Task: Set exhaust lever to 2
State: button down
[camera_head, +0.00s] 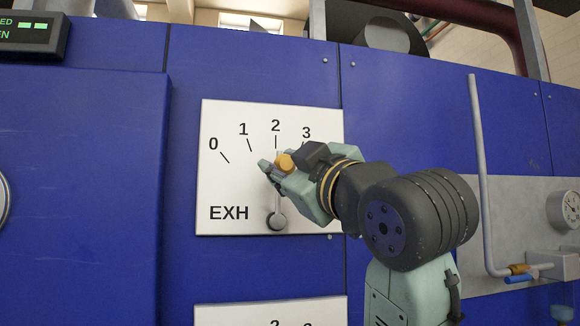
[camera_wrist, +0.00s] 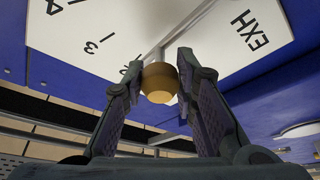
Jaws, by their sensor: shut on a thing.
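The exhaust lever has an orange-yellow knob (camera_head: 285,161) and a grey shaft on a round pivot (camera_head: 277,221), on a white dial plate (camera_head: 225,190) marked EXH. The lever stands close to upright, its knob just below the 2 mark and slightly to its right. My gripper (camera_head: 276,165) comes in from the right and is shut on the knob. In the wrist view the knob (camera_wrist: 160,84) sits between the two fingertips (camera_wrist: 158,72). My gripper covers the right part of the dial, beyond the 3.
The dial is on a blue machine wall (camera_head: 260,270). A second white plate (camera_head: 235,315) lies below it. At the right are a vertical grey pipe (camera_head: 480,170), a blue-handled valve (camera_head: 520,278) and a round gauge (camera_head: 570,207).

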jog(key=shift+a, duration=0.1)
jog(key=c, duration=1.3)
grip_release()
jog(key=v, duration=1.2)
jog(key=shift+s, duration=0.1)
